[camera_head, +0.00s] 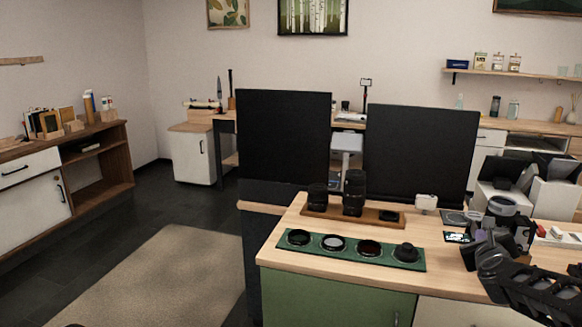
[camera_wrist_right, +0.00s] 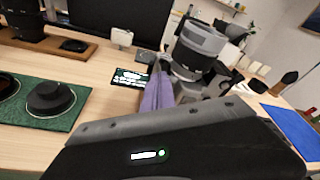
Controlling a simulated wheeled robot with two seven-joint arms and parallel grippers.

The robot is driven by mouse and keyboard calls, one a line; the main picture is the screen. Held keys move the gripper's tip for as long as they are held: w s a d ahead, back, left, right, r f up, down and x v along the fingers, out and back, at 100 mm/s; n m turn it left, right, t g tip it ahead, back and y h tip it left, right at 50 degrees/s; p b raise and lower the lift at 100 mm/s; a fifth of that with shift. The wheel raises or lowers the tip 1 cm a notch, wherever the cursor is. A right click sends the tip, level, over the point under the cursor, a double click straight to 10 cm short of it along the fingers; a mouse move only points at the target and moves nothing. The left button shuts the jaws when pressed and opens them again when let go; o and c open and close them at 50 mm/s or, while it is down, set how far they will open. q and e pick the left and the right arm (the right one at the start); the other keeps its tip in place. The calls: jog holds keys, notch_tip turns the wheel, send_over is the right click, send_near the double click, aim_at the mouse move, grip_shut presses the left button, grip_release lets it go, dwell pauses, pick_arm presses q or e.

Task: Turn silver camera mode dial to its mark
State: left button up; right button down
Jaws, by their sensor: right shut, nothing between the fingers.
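The silver and black camera (camera_head: 502,207) stands at the right of the wooden table; in the right wrist view it is large (camera_wrist_right: 202,42), its grey upper part above a black lower part. I cannot make out the mode dial or its mark. My right gripper (camera_head: 474,248) is in front of the camera and low beside it. In the right wrist view its fingers (camera_wrist_right: 158,85) are together, empty, left of the camera in the picture; I cannot tell whether they touch it. My left gripper is not in view.
A green tray (camera_head: 374,257) with several round lens items lies front left. A wooden tray (camera_head: 335,217) with black lenses stands behind it. Black panels (camera_head: 420,150) rise behind.

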jog(key=shift+d+f, duration=0.15)
jog(key=shift+r, duration=0.35)
jog(key=f+b+v, duration=0.1)
jog(key=b+v, duration=0.3)
jog(key=v, duration=0.2)
jog(key=shift+s+d, duration=0.15)
jog(key=shift+d, duration=0.05)
